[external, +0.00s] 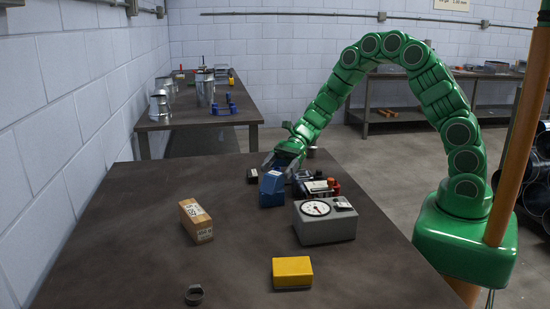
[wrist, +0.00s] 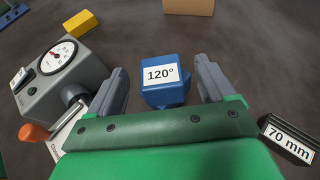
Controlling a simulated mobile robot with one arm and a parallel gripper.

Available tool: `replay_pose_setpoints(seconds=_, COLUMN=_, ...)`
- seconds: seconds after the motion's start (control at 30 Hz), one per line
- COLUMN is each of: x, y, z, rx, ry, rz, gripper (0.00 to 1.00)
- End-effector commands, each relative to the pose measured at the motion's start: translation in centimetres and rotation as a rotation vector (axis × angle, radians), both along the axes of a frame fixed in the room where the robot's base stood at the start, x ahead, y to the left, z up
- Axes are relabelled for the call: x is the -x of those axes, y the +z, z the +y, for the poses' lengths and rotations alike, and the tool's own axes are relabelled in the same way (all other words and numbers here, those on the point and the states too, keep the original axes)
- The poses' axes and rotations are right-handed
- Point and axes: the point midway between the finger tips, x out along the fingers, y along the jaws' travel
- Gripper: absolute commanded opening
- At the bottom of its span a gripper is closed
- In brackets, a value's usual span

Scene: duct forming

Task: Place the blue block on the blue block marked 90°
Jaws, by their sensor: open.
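A blue block (external: 271,189) stands on the dark table in the external view, just in front of my gripper (external: 283,162). In the wrist view the blue block (wrist: 165,92) carries a white label reading 120° and sits between the two grey fingers of my gripper (wrist: 161,66). The fingers are open, with a visible gap on each side of the block. I see no blue block marked 90° in either view.
A grey gauge box (external: 326,223) with a dial stands close right of the blue block. A small black block (wrist: 289,138) reads 70 mm. The table's left is clear.

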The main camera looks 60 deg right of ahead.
Motion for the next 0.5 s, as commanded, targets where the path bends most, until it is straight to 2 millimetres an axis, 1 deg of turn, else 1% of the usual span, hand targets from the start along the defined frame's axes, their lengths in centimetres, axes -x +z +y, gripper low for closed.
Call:
replay_pose_setpoints(seconds=0.03, x=-0.1, y=0.3, z=-0.9, rx=0.001, ry=-0.004, rz=-0.002, gripper=0.83)
replay_pose_setpoints(seconds=0.2, x=-0.1, y=1.3, z=-3.4, rx=0.002, ry=-0.003, rz=-0.002, gripper=0.83)
replay_pose_setpoints(seconds=0.4, x=-0.1, y=2.5, z=-6.0, rx=0.002, ry=-0.002, rz=-0.003, gripper=0.83)
replay_pose_setpoints(seconds=0.5, x=-0.1, y=2.9, z=-7.0, rx=0.003, ry=-0.002, rz=-0.003, gripper=0.83)
